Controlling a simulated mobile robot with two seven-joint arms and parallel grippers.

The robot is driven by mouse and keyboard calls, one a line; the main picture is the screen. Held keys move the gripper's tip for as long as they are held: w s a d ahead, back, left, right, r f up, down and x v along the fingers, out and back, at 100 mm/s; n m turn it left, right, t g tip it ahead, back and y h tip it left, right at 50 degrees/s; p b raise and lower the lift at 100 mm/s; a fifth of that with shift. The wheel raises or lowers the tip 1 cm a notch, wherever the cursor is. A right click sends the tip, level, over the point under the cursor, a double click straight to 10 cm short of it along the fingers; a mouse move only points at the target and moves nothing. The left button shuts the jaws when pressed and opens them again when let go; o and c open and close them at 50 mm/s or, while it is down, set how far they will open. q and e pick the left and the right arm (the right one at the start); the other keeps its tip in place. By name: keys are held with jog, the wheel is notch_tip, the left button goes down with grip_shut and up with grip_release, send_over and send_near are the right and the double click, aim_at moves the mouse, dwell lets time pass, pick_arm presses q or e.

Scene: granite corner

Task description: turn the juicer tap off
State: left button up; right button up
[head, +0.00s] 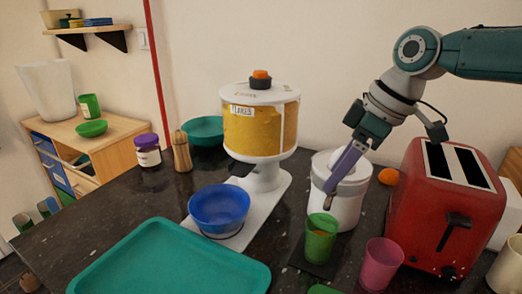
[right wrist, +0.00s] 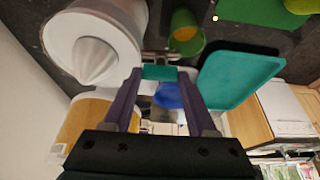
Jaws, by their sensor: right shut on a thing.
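The white juicer (head: 349,205) stands on the dark counter, left of the red toaster. Its ribbed cone (right wrist: 95,62) shows in the right wrist view. My right gripper (head: 330,188) reaches down from the upper right to the juicer's front. In the right wrist view, its purple fingers (right wrist: 160,75) are shut on a small teal piece, which appears to be the tap's handle (right wrist: 160,72). The fingers hide the tap in the head view. A green cup (head: 321,240) with orange juice inside stands below, in front of the juicer. My left gripper is not in view.
A pink cup (head: 380,262) and the red toaster (head: 444,212) stand close on the right. A flakes dispenser (head: 262,125) with a blue bowl (head: 219,208) stands left. A teal tray (head: 172,262) lies at the front left.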

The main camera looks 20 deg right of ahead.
jog(key=shift+r+m+p, duration=0.2)
jog(key=shift+m+p, duration=0.2)
jog(key=shift+p, duration=0.45)
jog(key=m+p, duration=0.2)
jog(key=m+h+p, duration=0.1)
jog(key=p, duration=0.2)
jog(key=m+t+h+p, duration=0.1)
jog(key=m+p, duration=0.1)
jog(key=shift+s+a+r+m, duration=0.1)
jog(key=shift+a+m, duration=0.2)
jog(key=m+h+p, duration=0.1)
jog(key=m+p, duration=0.1)
jog(key=m, duration=0.1)
jog(key=shift+a+m+h+p, duration=0.1)
jog(key=shift+m+h+p, duration=0.2)
jog(key=shift+f+m+h, duration=0.2)
jog(key=shift+m+h, duration=0.1)
jog(key=shift+m, duration=0.7)
jog(key=shift+a+m+h, duration=0.1)
jog(key=shift+m+h, duration=0.2)
jog(key=shift+m, duration=0.5)
jog(key=m+g+h, duration=0.1)
jog(key=m, duration=0.2)
jog(key=shift+f+b, duration=0.15)
jog(key=shift+b, duration=0.2)
jog(key=shift+m, duration=0.5)
jog(key=shift+m+g+b, duration=0.3)
